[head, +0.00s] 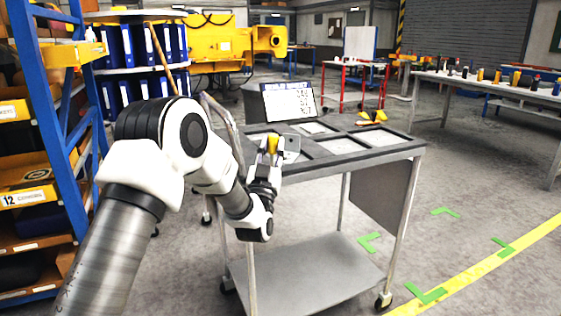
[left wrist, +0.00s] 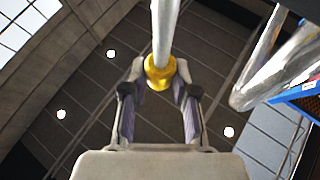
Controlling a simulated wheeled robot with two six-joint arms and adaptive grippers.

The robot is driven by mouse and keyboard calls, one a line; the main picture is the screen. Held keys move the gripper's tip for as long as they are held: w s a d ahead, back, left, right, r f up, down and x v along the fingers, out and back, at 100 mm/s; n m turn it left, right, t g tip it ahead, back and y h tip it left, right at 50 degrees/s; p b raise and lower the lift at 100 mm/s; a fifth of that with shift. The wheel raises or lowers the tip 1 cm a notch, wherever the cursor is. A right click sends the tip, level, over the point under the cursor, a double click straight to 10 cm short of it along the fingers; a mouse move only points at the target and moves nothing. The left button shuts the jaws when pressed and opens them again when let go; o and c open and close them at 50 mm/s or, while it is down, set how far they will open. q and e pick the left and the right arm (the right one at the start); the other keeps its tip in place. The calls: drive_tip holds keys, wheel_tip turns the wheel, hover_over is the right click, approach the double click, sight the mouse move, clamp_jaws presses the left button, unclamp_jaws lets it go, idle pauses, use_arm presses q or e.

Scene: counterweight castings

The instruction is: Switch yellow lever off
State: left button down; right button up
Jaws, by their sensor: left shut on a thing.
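The yellow lever (head: 273,145) shows as a small yellow piece at the left end of the grey cart top. My left gripper (head: 266,150) is at it, shut on it. In the left wrist view the lever's yellow knob (left wrist: 160,71) sits between the two fingers, with a pale rod (left wrist: 165,25) running up from it. The fingers hide part of the lever in the head view, and I cannot tell its exact angle. My right gripper is in neither view.
The cart (head: 390,153) has a top with several recessed compartments, a tilted screen (head: 288,101) at the back and yellow-orange parts (head: 371,118) at its far right. A blue shelf rack (head: 52,120) stands at the left. The floor right of the cart is open.

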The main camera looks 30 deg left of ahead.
use_arm(q)
drive_tip(key=shift+s+a+f+n+y+b, duration=0.15)
drive_tip(key=shift+s+a+n+y+b, duration=0.25)
drive_tip(key=shift+n, duration=0.3)
drive_tip(key=shift+w+d, duration=0.1)
drive_tip(key=shift+d, duration=0.05)
drive_tip(key=c, duration=1.1)
unclamp_jaws()
drive_tip(key=shift+o, duration=1.1)
drive_tip(key=v, duration=0.7)
drive_tip(key=shift+s+f, duration=0.2)
drive_tip(key=shift+s, duration=0.05)
